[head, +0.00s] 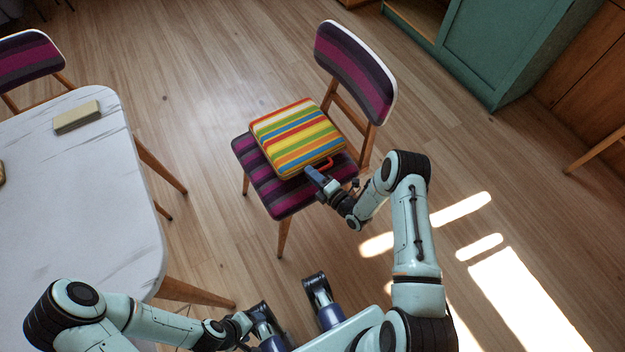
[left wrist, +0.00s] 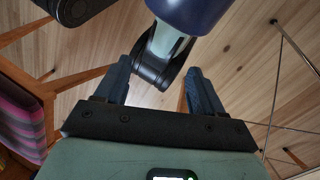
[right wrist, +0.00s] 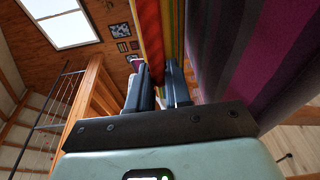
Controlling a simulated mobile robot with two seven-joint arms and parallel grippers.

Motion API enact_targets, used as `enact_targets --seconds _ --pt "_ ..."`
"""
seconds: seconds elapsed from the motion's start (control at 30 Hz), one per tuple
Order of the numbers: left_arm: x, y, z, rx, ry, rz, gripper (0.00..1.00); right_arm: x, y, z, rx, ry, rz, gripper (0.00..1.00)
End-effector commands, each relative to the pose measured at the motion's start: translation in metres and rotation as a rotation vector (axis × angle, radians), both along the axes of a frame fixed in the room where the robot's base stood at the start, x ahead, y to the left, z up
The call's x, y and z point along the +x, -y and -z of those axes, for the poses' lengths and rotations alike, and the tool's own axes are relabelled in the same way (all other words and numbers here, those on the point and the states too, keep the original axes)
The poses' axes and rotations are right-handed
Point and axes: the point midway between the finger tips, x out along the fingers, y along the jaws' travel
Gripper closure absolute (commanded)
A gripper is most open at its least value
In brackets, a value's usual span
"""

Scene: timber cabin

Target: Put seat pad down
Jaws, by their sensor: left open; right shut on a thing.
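The seat pad (head: 295,135) has yellow, orange, green, blue and white stripes and a red loop (head: 325,165) on its near edge. It lies over the purple-and-black striped seat (head: 283,199) of a wooden chair, turned a little against it. My right gripper (head: 316,177) is shut on the pad at the loop. In the right wrist view the red loop runs between the fingers (right wrist: 158,88), with the striped seat close beside them. Whether the pad's whole underside touches the seat is hidden. My left gripper (left wrist: 158,85) is open and empty, low near my own base.
The chair's padded backrest (head: 352,70) rises behind the pad. A white marble-look table (head: 75,210) with a pale yellow block (head: 77,117) stands left. Another striped chair (head: 28,60) is beyond it. A green cabinet (head: 490,50) stands back right. The floor right of the chair is clear.

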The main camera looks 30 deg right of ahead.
Motion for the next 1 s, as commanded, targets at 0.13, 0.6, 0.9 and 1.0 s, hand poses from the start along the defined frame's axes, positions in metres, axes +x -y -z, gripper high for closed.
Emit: enact_targets --seconds 0.13,0.6,0.9,1.0 --pt "0.006 -0.002 0.008 0.006 0.016 -0.006 0.32 0.000 0.000 0.025 0.000 0.000 0.001 1.00" --pt "0.010 -0.004 0.011 0.012 0.029 -0.011 0.32 -0.001 0.000 0.036 0.000 -0.002 0.000 0.56" --pt "0.009 -0.003 0.009 0.010 0.025 -0.010 0.32 -0.006 0.002 0.035 0.000 -0.003 0.000 0.56" --pt "0.006 -0.002 0.006 0.007 0.018 -0.007 0.32 -0.019 0.005 0.034 0.001 -0.005 0.001 0.56"
